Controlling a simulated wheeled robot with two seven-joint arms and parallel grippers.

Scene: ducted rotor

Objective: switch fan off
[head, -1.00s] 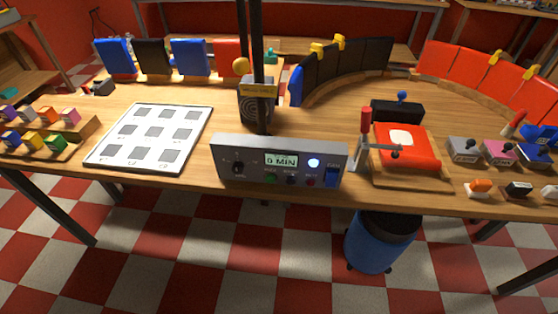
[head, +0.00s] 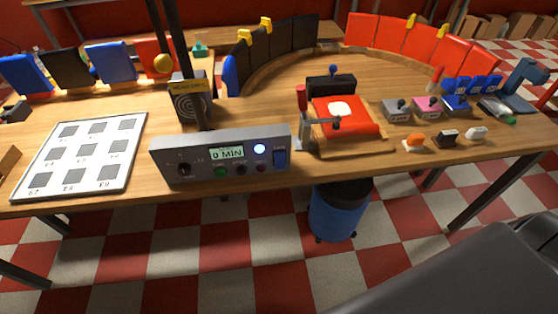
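A grey control box (head: 220,154) stands at the table's front edge. Its display (head: 227,153) reads "0 MIN", and a round light (head: 259,148) beside it glows bluish white. A dark knob sits at its left, small green, dark and reddish buttons along the bottom, and a blue rocker switch (head: 280,158) at its right end. I cannot tell the rocker's position. Behind the box stands a black unit (head: 191,103) with a round ringed front and a yellow label, possibly the fan; a dark post partly hides it. Neither of my grippers is in view.
A white board with grey squares (head: 83,153) lies to the left. A red press-like device with a lever (head: 345,120) stands right of the box, then several small switches (head: 428,108). A dark grey part of mine fills the lower right.

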